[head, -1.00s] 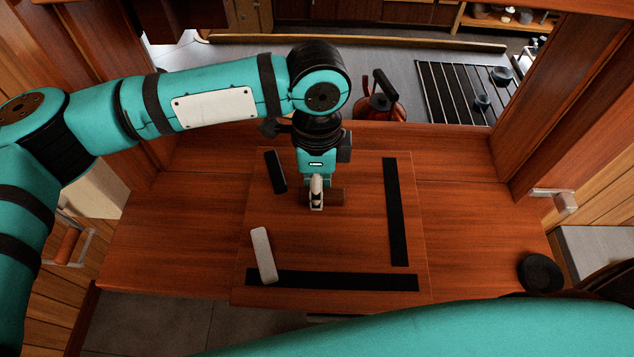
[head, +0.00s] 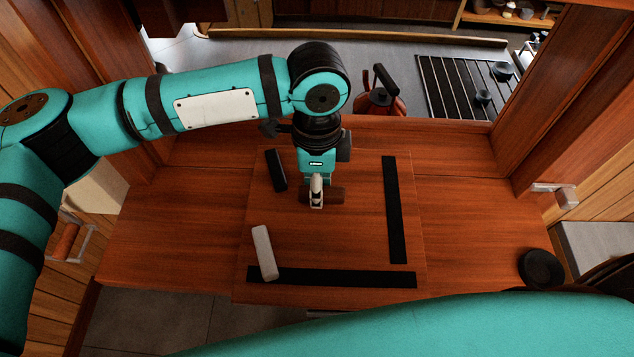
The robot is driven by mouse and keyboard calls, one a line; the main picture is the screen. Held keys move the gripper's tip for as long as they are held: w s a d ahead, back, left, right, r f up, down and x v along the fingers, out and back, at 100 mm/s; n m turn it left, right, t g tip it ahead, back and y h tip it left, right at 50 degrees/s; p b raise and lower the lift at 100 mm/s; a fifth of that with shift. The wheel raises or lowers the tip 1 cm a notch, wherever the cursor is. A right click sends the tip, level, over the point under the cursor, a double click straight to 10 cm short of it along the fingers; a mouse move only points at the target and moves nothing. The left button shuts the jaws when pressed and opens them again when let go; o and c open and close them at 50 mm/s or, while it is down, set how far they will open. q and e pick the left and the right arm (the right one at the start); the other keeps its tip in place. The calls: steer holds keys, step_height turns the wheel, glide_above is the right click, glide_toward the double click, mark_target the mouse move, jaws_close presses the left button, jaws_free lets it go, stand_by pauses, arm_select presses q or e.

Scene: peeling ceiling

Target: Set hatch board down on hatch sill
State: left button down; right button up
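My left gripper (head: 317,200) points down and is shut on the handle, with the fingertips partly hidden. My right gripper is not in view.
A pale grey bar (head: 264,252) lies on the board's front left. A dark round dish (head: 541,268) stands at the sill's right end. Beyond the opening are a red kettle (head: 381,100) and a black rack (head: 460,87) on a grey counter. Wooden posts flank the opening.

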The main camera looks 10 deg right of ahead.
arm_select(q)
steer(key=shift+f, duration=0.15)
steer(key=c, duration=1)
jaws_free()
steer(key=shift+s, duration=0.1)
